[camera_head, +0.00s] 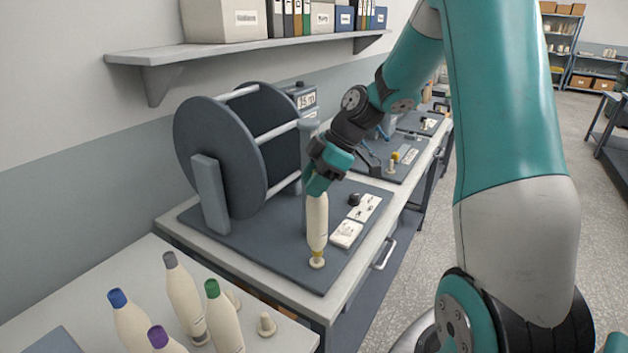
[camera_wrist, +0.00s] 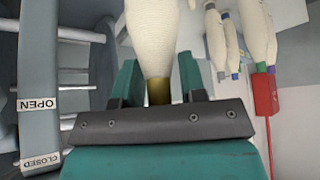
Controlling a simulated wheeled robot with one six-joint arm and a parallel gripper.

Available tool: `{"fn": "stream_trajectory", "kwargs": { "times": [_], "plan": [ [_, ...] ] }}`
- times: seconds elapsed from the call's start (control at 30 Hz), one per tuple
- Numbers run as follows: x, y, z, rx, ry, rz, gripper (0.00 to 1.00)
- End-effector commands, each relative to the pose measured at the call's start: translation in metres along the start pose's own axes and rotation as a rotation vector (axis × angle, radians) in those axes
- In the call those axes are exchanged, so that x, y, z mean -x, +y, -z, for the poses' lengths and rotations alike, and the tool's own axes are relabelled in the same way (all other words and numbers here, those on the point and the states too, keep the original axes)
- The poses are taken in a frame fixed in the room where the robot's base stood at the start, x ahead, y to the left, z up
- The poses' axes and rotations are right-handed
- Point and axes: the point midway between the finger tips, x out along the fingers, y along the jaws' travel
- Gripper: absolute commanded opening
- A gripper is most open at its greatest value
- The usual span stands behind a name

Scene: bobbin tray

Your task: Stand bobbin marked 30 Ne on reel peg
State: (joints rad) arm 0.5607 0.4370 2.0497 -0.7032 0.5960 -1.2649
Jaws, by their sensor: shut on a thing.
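My gripper (camera_head: 316,182) is shut on the upper end of a cream bobbin (camera_head: 317,222), which hangs upright below it. In the wrist view, the gripper (camera_wrist: 159,80) has its two fingers on either side of the bobbin's gold-brown end (camera_wrist: 158,92). The bobbin's cream body (camera_wrist: 154,35) runs away from the camera. Its lower end has a yellow band, right over the pale reel peg (camera_head: 317,263) on the dark base plate. Only the peg's foot shows; I cannot tell whether the bobbin is fully seated. No count marking is readable.
The large dark reel (camera_head: 222,150) stands left of the bobbin, close by. Several bobbins with blue, grey (camera_head: 185,295), green and purple tips stand at the front left, beside an empty peg (camera_head: 266,325).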

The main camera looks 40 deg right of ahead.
Motion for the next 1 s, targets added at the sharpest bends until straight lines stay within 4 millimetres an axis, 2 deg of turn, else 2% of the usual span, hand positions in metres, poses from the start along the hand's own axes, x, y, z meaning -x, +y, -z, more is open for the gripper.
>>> {"fn": "stream_trajectory", "kwargs": {
  "times": [0.83,0.87,0.97,1.0],
  "plan": [
    [-0.023,0.000,-0.015,0.000,0.000,0.000,0.00],
    [-0.022,0.000,-0.014,0.000,0.000,0.000,0.41],
    [-0.021,0.000,-0.014,0.000,0.000,0.000,0.63],
    [-0.021,0.000,-0.014,0.000,0.000,0.000,0.68]
  ]
}}
